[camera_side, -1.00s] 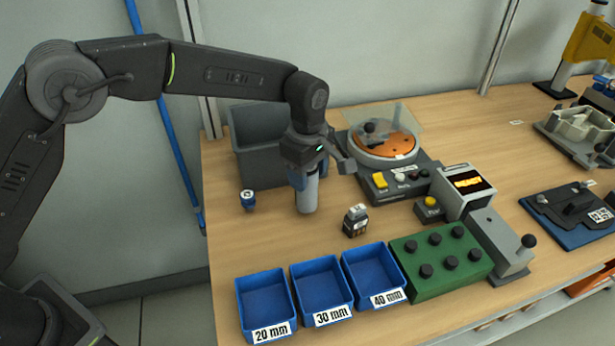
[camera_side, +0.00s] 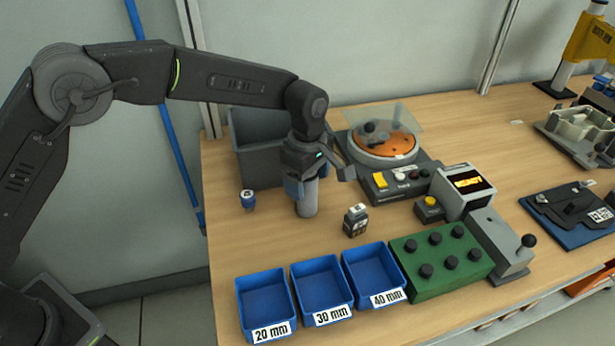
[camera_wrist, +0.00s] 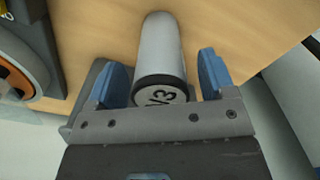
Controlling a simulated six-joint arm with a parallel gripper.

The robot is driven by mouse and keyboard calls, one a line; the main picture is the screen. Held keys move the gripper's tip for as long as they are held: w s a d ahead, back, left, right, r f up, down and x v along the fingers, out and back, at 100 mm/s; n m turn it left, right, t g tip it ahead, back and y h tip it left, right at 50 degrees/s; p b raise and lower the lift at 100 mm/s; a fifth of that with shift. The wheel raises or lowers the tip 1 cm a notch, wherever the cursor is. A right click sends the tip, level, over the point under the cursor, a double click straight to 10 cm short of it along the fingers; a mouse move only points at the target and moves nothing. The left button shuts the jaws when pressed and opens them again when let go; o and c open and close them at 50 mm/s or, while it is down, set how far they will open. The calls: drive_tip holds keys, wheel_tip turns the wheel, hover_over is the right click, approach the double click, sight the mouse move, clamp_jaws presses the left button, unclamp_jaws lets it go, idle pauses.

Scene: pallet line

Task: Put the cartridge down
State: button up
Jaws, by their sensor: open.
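The cartridge is a light grey cylinder (camera_side: 307,202) that stands upright on the wooden table, right under my gripper in the side view. In the wrist view the cartridge (camera_wrist: 162,58) shows a dark ring and a marking like "V3" on its near end. My gripper (camera_wrist: 160,85) is open. Its blue fingers lie on either side of the cartridge with visible gaps. In the side view my gripper (camera_side: 306,186) is at the cartridge's upper part, and one finger hides some of it.
Blue bins labelled 20 mm (camera_side: 290,300), 30 mm (camera_side: 349,290) and 40 mm (camera_side: 402,279) line the front. A grey bin (camera_side: 240,165) stands behind, near a covered orange turntable (camera_side: 398,162).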

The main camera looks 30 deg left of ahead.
wheel_tip(320, 180, up, 12)
drive_tip(key=shift+f, duration=0.25)
drive_tip(key=s+a+r+m+t, duration=0.3)
drive_tip(key=s+a+r+m, duration=0.4)
drive_tip(key=s+a+r, duration=0.4)
drive_tip(key=s+a+f+m+t, duration=0.1)
drive_tip(key=s+a+f+m, duration=0.2)
drive_tip(key=s, duration=0.6)
drive_tip(key=s+a+f+m+t, duration=0.1)
drive_tip(key=s+a+f+m, duration=0.2)
drive_tip(key=s, duration=0.6)
drive_tip(key=a+m, duration=0.2)
drive_tip(key=shift+a+f+m+t, duration=0.2)
drive_tip(key=shift+a+m+t, duration=0.1)
drive_tip(key=shift+m, duration=0.1)
